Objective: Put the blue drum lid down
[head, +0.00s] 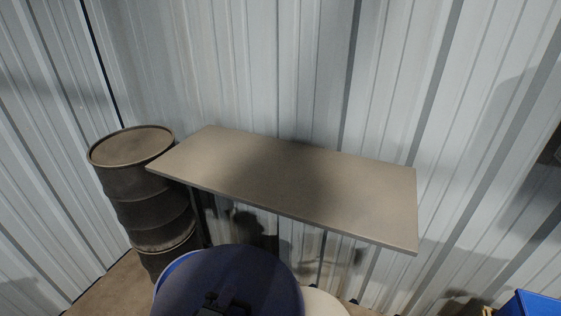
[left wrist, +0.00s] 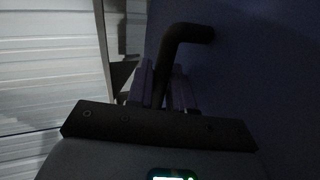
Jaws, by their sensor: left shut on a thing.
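The blue drum lid (head: 245,270) is a dark blue disc at the bottom middle of the head view. In the left wrist view its blue face (left wrist: 255,80) fills the right side, and a black bent handle (left wrist: 188,33) stands out from it. My left gripper (head: 214,304) shows at the bottom edge of the head view, in front of the lid. In the left wrist view its fingers (left wrist: 163,88) are closed on the handle. The lid hides much of what is below it. My right gripper is in neither view.
A bare grey-brown table (head: 300,185) stands against the corrugated wall behind the lid. A dark, rusty drum (head: 130,147) stands at its left end. A blue rim (head: 170,272) and a pale round top (head: 325,304) show beside the lid. A blue bin (head: 530,304) is at the lower right.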

